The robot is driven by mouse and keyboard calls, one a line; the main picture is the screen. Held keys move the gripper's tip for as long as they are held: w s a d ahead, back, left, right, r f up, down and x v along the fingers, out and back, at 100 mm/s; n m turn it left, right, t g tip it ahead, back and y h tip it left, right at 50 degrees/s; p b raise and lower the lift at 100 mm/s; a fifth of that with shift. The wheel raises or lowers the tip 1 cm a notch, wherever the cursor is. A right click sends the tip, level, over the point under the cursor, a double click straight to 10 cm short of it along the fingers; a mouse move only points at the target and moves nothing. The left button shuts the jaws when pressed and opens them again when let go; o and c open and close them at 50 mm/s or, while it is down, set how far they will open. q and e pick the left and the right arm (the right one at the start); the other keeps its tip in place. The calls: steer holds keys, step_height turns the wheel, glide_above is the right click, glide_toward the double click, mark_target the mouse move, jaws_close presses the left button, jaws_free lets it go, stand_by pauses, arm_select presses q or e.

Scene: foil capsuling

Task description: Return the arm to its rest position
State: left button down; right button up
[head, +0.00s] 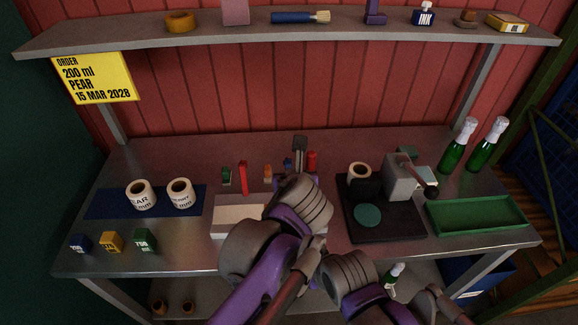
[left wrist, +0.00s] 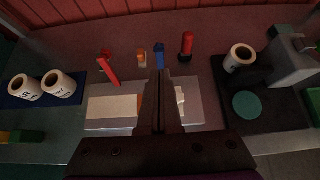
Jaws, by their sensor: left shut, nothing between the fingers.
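My left arm (head: 265,250) reaches over the front middle of the steel table. In the left wrist view, my left gripper (left wrist: 160,100) is shut and empty, its fingers in front of a light tray (left wrist: 110,107). In the head view, my wrist links hide part of this tray (head: 238,215); I cannot clearly make out the fingertips there. My right arm (head: 350,275) is folded low at the table's front edge, and its gripper is out of view.
Small coloured tools, including a red one (head: 243,178), stand behind the tray. A black base with a grey machine (head: 400,175) and a green tray (head: 478,230) lie right. Two green bottles (head: 455,152) stand back right. Label rolls (head: 141,195) and cubes (head: 112,242) sit left.

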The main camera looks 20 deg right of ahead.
arm_select(q)
steer(key=s+a+f+n+g+y, duration=0.15)
steer(key=a+f+n, duration=0.25)
steer(key=a+n, duration=0.75)
steer(key=s+a+f+n+g+y, duration=0.1)
steer(key=s+a+f+n+y, duration=0.2)
steer(key=a+n, duration=0.85)
steer(key=s+a+f+n+g, duration=0.1)
steer(key=s+a+f+n, duration=0.3)
steer(key=n, duration=0.4)
steer(key=s+a+f+n+g+h, duration=0.1)
steer(key=s+a+f+n, duration=0.4)
steer(key=s+a+n, duration=0.2)
steer(key=a+n, duration=0.1)
steer(key=a, duration=0.1)
steer(key=shift+a+n, duration=0.3)
